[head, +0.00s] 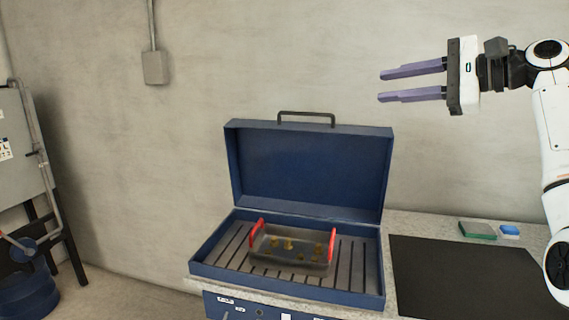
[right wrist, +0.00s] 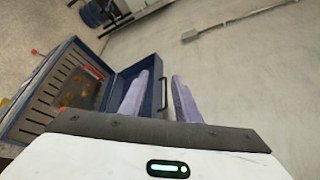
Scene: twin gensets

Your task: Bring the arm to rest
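My right gripper (head: 412,83) is raised in the air at the upper right of the head view, in front of the bare wall. Its two purple fingers point left and are apart, with nothing between them. The fingers also show in the right wrist view (right wrist: 160,98), spread and empty. My right arm comes in from the right edge. My left gripper is in neither view.
A blue grill box (head: 310,170) stands with its lid up below the gripper. A tray (head: 290,250) with red handles and several small brownish pieces sits on its slatted grate. A black mat (head: 460,280), a green block (head: 478,231) and a blue block (head: 509,231) lie on the counter to the right.

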